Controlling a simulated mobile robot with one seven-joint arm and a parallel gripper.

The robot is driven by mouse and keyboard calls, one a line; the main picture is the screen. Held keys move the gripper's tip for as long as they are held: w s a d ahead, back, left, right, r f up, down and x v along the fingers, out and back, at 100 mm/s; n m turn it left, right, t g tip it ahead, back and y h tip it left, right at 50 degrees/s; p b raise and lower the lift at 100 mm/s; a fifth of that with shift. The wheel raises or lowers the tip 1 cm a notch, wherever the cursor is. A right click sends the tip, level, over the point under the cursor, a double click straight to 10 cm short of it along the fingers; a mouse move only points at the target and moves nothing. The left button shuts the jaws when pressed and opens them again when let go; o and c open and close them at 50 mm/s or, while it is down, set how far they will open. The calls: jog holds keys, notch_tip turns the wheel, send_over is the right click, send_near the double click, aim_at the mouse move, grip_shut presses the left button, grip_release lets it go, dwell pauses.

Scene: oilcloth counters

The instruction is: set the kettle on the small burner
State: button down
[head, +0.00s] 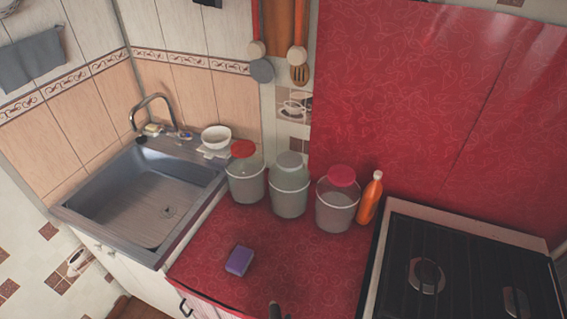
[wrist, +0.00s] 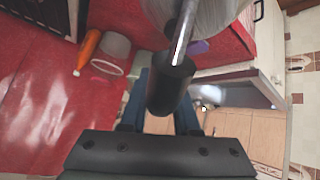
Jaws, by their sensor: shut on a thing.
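In the wrist view my gripper (wrist: 160,118) is shut on the kettle's black handle grip, which joins a shiny metal rod. The kettle's pale grey body (wrist: 205,22) shows only in part at the top edge. In the head view a small dark piece shows at the bottom edge; I cannot tell whether it is gripper or handle. The black stove (head: 460,262) is at the right in the head view. One burner (head: 426,275) is on its left side, and another burner (head: 515,302) is farther right, near the bottom edge. I cannot tell their sizes surely.
On the red counter (head: 310,262) stand several lidded buckets (head: 289,193) and an orange bottle (head: 369,198) beside the stove. A purple sponge (head: 239,261) lies at the front left. A sink (head: 150,205) is at the left. The counter's front middle is mostly clear.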

jog(key=shift+s+d+f+n+b, duration=0.3)
jog(key=shift+s+d+f+b, duration=0.1)
jog(key=shift+s+f, duration=0.2)
notch_tip(320, 180, down, 9)
jog(key=b, duration=0.9)
jog(key=shift+w+f, duration=0.1)
jog(key=shift+f, duration=0.05)
